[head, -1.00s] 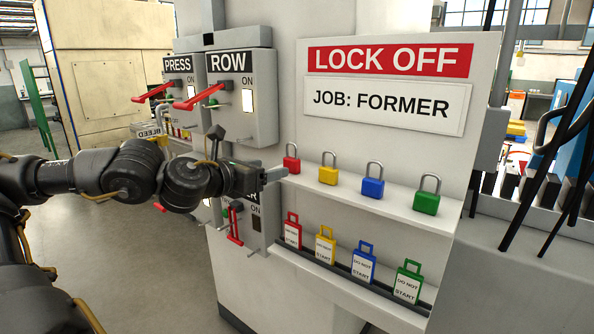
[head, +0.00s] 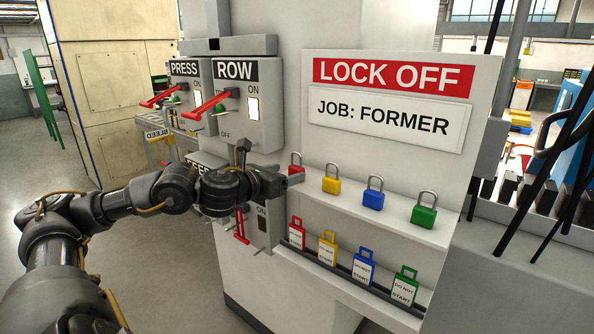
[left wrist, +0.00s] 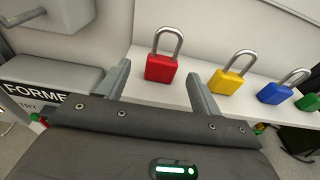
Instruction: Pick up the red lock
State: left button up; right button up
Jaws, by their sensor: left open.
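The red lock (head: 296,170) stands upright on the upper shelf at its left end, its body partly hidden behind my gripper in the head view. In the left wrist view the red lock (left wrist: 161,68) has a silver shackle and sits ahead, between the lines of the two fingers. My left gripper (head: 293,179) is open and empty, its fingertips close to the lock. In the left wrist view the gripper (left wrist: 160,83) has one finger on each side of the lock, with gaps showing. My right gripper is out of view.
A yellow lock (head: 331,185), blue lock (head: 373,199) and green lock (head: 424,216) stand to the right on the same shelf (head: 395,222). Coloured tags (head: 328,247) hang below. Switch boxes with red levers (head: 207,104) are at the left, near my arm.

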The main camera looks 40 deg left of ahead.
aim_at(294, 169)
pick_arm(q)
jog(key=shift+w+r+p, duration=0.25)
jog(key=shift+w+p, duration=0.15)
jog(key=shift+w, duration=0.05)
jog(key=w, duration=0.1)
jog(key=w+p, duration=0.1)
jog(key=w, duration=0.1)
jog(key=shift+w+d+f, duration=0.1)
jog(key=shift+w+f, duration=0.05)
jog(key=shift+f, duration=0.1)
jog(key=shift+w+f+p, duration=0.2)
jog(key=shift+w+p, duration=0.1)
jog(key=shift+w, duration=0.15)
jog(key=shift+s, duration=0.1)
jog(key=c, duration=1.1)
